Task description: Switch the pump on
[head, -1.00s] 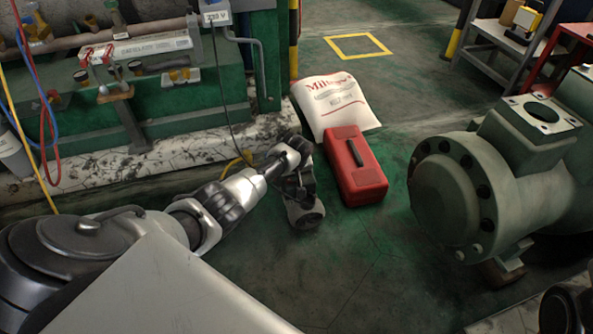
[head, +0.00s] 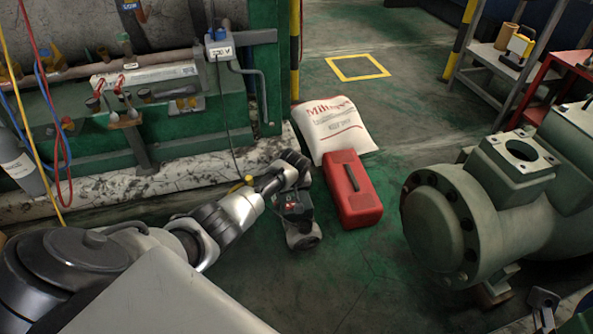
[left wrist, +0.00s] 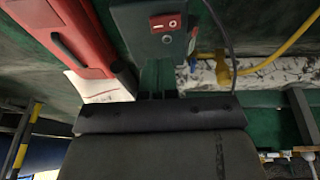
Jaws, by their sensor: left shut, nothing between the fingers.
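The pump (head: 303,235) is a small dark unit on the green floor, left of the red case. A red switch (head: 290,205) shows on its dark panel. My left gripper (head: 291,170) is at the far end of the pump in the head view, shut and empty. Its short dark fingers (left wrist: 157,95) show in the left wrist view, apart from the switch.
The red case (head: 353,190) and a white sack (head: 334,130) stand close right of the pump. A cable and a yellow hose (left wrist: 275,55) run near it. A large green compressor (head: 440,222) is at right. Floor in front is clear.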

